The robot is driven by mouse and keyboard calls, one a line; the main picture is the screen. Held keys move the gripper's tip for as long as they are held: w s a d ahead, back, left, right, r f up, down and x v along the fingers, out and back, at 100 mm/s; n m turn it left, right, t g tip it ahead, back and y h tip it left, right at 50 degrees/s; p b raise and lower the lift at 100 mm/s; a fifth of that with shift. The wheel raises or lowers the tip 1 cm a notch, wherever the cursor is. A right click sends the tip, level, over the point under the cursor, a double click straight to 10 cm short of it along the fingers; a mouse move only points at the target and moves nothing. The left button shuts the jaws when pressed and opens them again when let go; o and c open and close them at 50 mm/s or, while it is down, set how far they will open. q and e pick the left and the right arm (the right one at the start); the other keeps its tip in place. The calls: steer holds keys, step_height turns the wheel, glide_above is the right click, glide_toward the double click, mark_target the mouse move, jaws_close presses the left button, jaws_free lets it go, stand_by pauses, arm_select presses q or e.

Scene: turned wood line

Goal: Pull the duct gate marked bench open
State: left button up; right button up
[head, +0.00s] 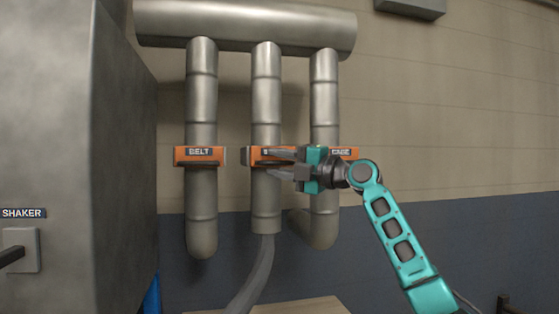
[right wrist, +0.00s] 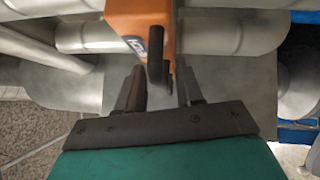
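The middle duct gate (head: 249,156) is an orange block on the middle of three grey vertical pipes. Its label is mostly hidden behind my right gripper, with only the first letter's edge showing. My right gripper (head: 275,164) reaches in from the right in front of this gate, fingers pointing left. In the right wrist view, the orange gate (right wrist: 128,14) has a dark handle (right wrist: 156,58). My left gripper is not in view.
An orange gate marked BELT (head: 200,163) is on the left pipe. Another gate (head: 345,153), its label partly covered, is on the right pipe behind my gripper. A grey cabinet (head: 125,160) stands left, near a SHAKER sign (head: 22,213). A hose (head: 255,278) hangs below the middle pipe.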

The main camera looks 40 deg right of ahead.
jaws_close()
stand_by(0.6)
